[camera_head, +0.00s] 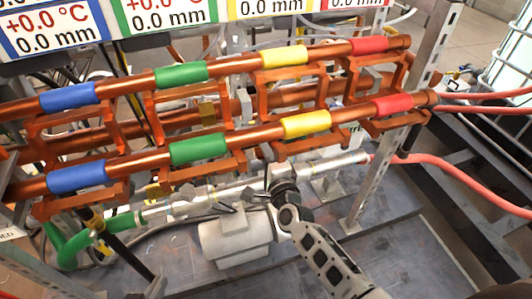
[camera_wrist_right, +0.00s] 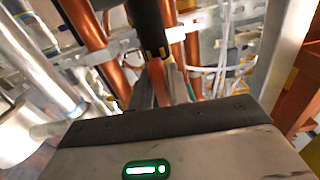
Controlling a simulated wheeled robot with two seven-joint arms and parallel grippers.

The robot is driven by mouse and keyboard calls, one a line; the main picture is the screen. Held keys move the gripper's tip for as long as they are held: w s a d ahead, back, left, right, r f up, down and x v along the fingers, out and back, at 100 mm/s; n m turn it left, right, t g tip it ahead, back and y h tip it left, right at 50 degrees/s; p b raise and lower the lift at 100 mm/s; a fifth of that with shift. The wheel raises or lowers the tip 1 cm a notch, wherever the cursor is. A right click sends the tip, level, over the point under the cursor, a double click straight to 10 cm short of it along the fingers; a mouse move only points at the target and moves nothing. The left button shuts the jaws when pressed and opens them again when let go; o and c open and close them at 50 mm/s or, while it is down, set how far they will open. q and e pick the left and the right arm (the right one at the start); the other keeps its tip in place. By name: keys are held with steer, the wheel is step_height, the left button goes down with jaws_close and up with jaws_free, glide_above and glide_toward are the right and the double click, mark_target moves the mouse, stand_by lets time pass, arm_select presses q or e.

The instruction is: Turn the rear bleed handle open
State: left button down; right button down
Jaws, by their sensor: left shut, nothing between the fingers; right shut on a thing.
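In the right wrist view, my right gripper (camera_wrist_right: 160,82) is shut on an orange-red handle (camera_wrist_right: 157,72), which stands up between the two fingers. A black cylinder with yellow marks (camera_wrist_right: 150,30) is just beyond the fingertips. In the head view, my right arm (camera_head: 322,255) reaches up from the bottom to the lower pipes. Its fingers and the handle are hidden there behind the copper pipes. I cannot tell how far the handle is turned. My left gripper is not in view.
Two copper pipes with blue, green, yellow and red bands (camera_head: 306,125) cross above my right arm. A grey motor-like unit (camera_head: 235,238) sits to its left. A metal upright (camera_head: 385,170) and a red hose (camera_head: 460,178) are to the right. Bare floor plate (camera_head: 400,245) lies in front.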

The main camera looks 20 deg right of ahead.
stand_by(0.3)
steer(key=c, duration=1.4)
jaws_free()
steer(key=shift+c, duration=0.2)
steer(key=s, duration=1.6)
steer(key=shift+d, duration=0.25)
steer(key=s+a+f+n+g+y, duration=0.1)
steer(key=s+n+g, duration=0.2)
steer(key=n, duration=0.7)
steer(key=s+f+n+g+y, duration=0.1)
steer(key=s+n+g, duration=0.3)
steer(key=n, duration=0.6)
steer(key=shift+s+a+f+y, duration=0.4)
steer(key=shift+s+f, duration=0.2)
steer(key=shift+f, duration=0.15)
